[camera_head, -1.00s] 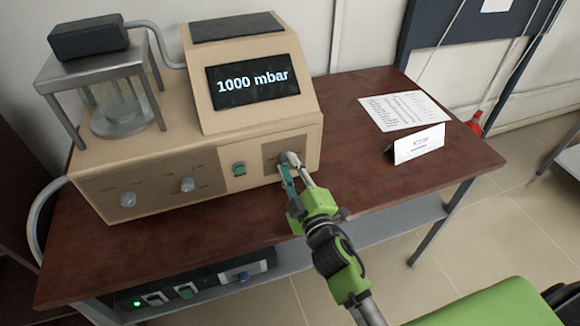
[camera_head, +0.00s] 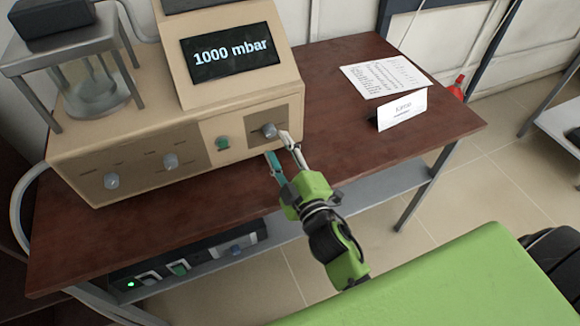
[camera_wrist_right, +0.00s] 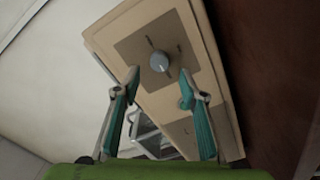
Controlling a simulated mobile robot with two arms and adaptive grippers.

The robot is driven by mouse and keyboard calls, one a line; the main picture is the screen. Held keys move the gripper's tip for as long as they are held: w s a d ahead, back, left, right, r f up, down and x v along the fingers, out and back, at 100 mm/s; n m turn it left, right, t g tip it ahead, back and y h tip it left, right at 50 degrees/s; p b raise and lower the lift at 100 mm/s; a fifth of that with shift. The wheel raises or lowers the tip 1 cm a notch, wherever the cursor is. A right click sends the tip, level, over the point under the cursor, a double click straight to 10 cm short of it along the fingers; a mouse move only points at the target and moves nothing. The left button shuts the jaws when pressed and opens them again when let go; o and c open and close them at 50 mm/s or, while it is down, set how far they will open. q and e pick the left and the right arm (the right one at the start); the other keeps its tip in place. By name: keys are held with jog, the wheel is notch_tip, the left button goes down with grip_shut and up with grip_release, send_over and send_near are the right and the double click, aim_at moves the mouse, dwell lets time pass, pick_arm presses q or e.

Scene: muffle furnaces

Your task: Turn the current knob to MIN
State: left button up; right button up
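A round grey knob (camera_head: 270,130) sits on a darker square at the right end of the beige machine's front panel. It also shows in the right wrist view (camera_wrist_right: 160,62), with a pale pointer mark. Its labels are too small to read, so I cannot tell which knob is named current. My right gripper (camera_head: 277,147) is open and empty just in front of and below this knob. In the right wrist view, the two fingers of the right gripper (camera_wrist_right: 160,80) are spread to either side, apart from the knob. My left gripper is not in view.
The panel has a green button (camera_head: 222,143) and two more knobs (camera_head: 170,161) (camera_head: 111,181). The display (camera_head: 231,52) reads 1000 mbar. A paper sheet (camera_head: 386,76) and folded card (camera_head: 402,110) lie right on the brown table (camera_head: 345,150). A control box (camera_head: 205,258) is below.

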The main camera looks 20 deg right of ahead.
jog(key=s, duration=0.7)
jog(key=shift+s+d, duration=0.15)
jog(key=shift+s, duration=0.25)
